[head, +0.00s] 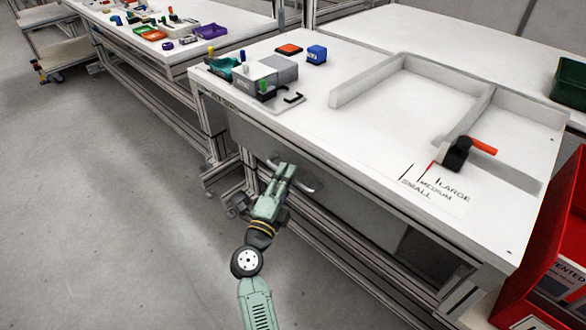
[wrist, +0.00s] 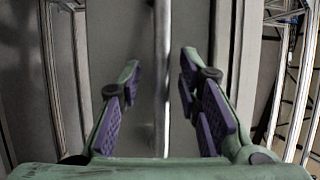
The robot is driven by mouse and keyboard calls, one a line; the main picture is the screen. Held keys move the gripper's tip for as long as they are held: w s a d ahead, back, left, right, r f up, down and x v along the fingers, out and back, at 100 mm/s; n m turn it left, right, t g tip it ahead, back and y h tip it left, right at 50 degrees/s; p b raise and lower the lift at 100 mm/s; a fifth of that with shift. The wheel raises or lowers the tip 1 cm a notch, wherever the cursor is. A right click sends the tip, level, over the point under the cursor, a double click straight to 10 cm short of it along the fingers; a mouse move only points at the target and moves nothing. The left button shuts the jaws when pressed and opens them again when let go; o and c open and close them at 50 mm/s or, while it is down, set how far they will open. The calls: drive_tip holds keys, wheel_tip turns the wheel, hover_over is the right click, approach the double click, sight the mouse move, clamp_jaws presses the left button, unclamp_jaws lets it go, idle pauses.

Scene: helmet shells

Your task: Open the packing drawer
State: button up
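The packing drawer (head: 345,208) has a plain grey front below the white worktop, and it looks closed, flush under the table edge. Its handle is a curved metal bar (head: 308,187), partly hidden by my gripper in the head view. My gripper (head: 285,172) is at the handle. In the wrist view, the handle bar (wrist: 162,50) runs vertically between the two purple-padded fingers of my gripper (wrist: 160,78). The fingers are open, one on each side of the bar, with a visible gap on both sides.
The white worktop (head: 350,140) carries a grey box (head: 277,70), a blue block (head: 316,54), a low divider frame (head: 440,70) and a black clamp with a red handle (head: 457,153). A red bin (head: 545,270) stands at the right. The floor (head: 100,220) at left is clear.

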drive_tip(key=shift+w+d+r, duration=0.15)
drive_tip(key=shift+w, duration=0.25)
drive_tip(key=shift+c, duration=0.2)
clamp_jaws()
idle(0.6)
